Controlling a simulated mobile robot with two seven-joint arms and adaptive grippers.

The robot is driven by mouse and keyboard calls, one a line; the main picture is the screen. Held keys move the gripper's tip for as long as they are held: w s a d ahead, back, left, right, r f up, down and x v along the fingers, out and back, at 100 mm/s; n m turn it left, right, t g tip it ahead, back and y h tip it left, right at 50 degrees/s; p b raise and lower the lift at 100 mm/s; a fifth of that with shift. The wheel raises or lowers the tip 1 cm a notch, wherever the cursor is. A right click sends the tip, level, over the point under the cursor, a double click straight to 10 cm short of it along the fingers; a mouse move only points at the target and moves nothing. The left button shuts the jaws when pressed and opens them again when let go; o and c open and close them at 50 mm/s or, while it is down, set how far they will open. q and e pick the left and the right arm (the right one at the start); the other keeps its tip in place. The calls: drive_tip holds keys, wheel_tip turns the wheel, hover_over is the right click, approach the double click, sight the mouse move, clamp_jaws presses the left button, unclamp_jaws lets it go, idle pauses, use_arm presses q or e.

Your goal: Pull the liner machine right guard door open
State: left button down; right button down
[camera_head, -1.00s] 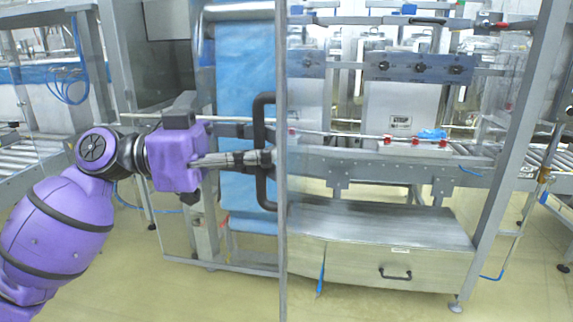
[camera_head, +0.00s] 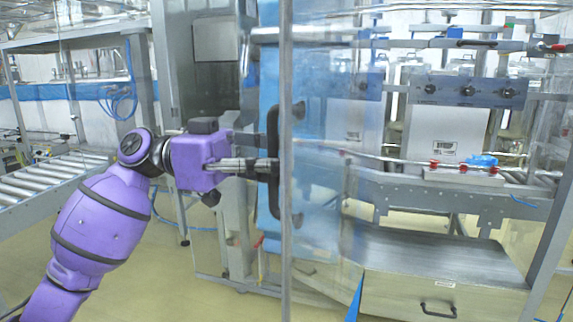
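The right guard door is a tall clear panel with a grey upright edge post (camera_head: 286,240) in the middle of the head view. Its black D-shaped handle (camera_head: 273,205) stands beside the post on the left, seen nearly edge-on. More dark handle-like parts show just right of the post. My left gripper (camera_head: 268,167) comes in level from the left, its fingers close together with dark tips at the middle of the handle. It looks shut on the handle, though the far finger is partly hidden. The door looks swung out from the machine frame. My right gripper is not in view.
Behind the door stand a blue sheet (camera_head: 268,85), a steel-topped cabinet with a drawer (camera_head: 400,296) and a rail with red clips. A roller conveyor (camera_head: 40,180) is at the left. Yellowish floor (camera_head: 150,275) shows clear at the lower left.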

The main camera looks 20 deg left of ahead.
use_arm(q)
drive_tip(key=c, duration=2.5)
unclamp_jaws()
drive_tip(key=shift+s+d+f, duration=0.1)
drive_tip(key=shift+s+f, duration=0.1)
drive_tip(key=o, duration=0.7)
drive_tip(key=shift+s+r, duration=0.15)
drive_tip(key=shift+o, duration=0.2)
drive_tip(key=shift+a, duration=0.35)
drive_tip(key=s+a, duration=0.1)
drive_tip(key=a, duration=1)
drive_tip(key=shift+a, duration=0.25)
